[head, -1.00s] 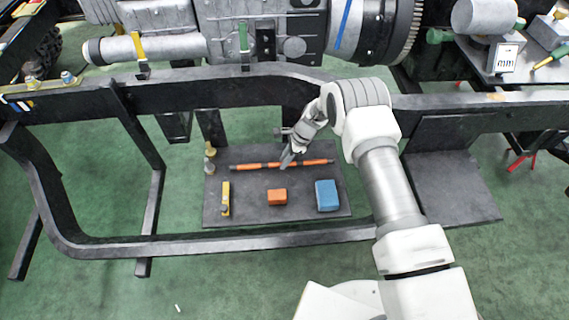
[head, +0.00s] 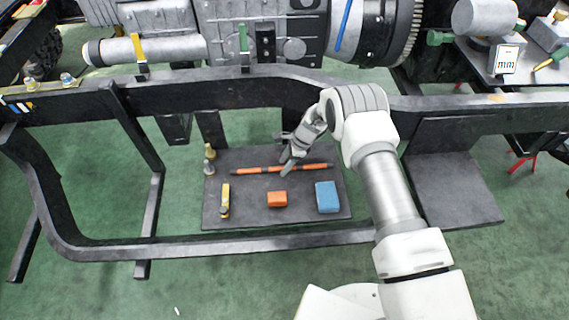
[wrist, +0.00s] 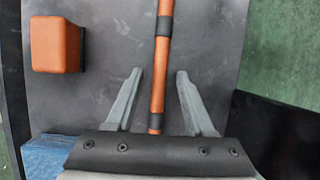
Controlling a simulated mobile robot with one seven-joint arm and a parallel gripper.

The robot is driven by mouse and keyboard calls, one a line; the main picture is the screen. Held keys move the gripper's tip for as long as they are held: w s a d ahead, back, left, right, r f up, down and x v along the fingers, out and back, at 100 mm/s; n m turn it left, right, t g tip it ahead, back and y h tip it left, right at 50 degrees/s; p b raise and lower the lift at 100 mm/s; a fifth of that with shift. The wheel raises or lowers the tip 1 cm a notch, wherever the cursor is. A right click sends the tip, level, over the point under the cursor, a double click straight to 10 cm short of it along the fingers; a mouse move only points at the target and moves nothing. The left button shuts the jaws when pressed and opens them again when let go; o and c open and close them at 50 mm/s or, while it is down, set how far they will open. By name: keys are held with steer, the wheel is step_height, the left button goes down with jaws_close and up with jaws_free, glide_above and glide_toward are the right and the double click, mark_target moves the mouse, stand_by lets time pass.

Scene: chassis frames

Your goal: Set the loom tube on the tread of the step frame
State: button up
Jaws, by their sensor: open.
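The loom tube (head: 257,169), an orange rod with black bands, lies left to right on a dark flat board (head: 240,207) inside the black frame. My gripper (head: 288,165) is at the tube, right of its middle. In the wrist view, my gripper (wrist: 158,74) is open, with one finger on each side of the orange tube (wrist: 159,62). Another dark flat panel (head: 450,185) lies at the right; I cannot tell which surface is the step frame's tread.
An orange block (head: 277,199), a blue block (head: 327,197) and a yellow-and-grey piece (head: 225,200) lie on the board's near half. Black frame rails (head: 210,246) run in front and behind. An engine (head: 260,35) overhangs the back.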

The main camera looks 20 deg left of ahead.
steer(key=p+v, duration=0.3)
steer(key=v, duration=0.9)
steer(key=shift+s, duration=0.1)
